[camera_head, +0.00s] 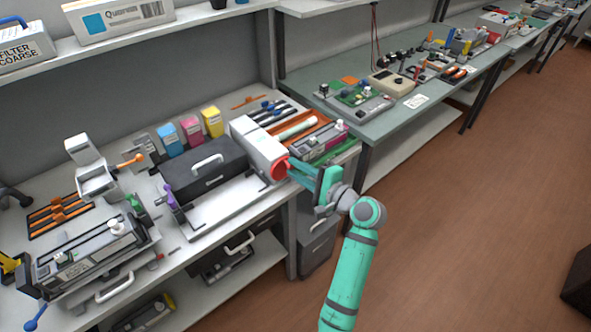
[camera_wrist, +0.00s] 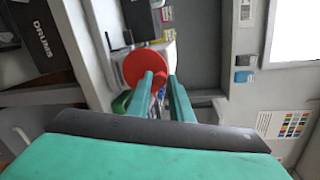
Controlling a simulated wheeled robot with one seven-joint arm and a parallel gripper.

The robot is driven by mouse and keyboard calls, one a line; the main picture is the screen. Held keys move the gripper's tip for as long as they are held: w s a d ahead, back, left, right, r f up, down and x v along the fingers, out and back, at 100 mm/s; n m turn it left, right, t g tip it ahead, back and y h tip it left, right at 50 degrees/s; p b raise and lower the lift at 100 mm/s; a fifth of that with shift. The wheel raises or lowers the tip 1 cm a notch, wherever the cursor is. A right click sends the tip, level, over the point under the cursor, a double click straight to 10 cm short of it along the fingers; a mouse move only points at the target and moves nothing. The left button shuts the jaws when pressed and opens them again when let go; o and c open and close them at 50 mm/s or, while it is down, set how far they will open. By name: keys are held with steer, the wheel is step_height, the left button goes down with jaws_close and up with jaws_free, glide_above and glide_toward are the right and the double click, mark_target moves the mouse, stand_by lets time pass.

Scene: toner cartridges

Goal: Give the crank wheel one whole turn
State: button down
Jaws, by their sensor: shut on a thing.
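The crank wheel (camera_head: 280,168) is a red disc on the end of a white box-shaped unit (camera_head: 258,148) on the bench. It also shows in the wrist view (camera_wrist: 143,66), facing the camera. My gripper (camera_head: 293,168) reaches it from the right, its teal fingers at the wheel. In the wrist view my fingers (camera_wrist: 161,77) are shut on the wheel at its right side, one finger in front of the disc and the other by its right edge. The exact part held is hidden between the fingers.
A black case (camera_head: 203,168) with a handle stands left of the white unit. Cyan, magenta and yellow boxes stand at the back. Open floor (camera_head: 470,210) lies to the right.

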steer(key=shift+d, duration=0.1)
stand_by(0.3)
steer(key=c, duration=1.6)
jaws_free()
steer(key=v, duration=1)
steer(key=shift+s+d, duration=0.25)
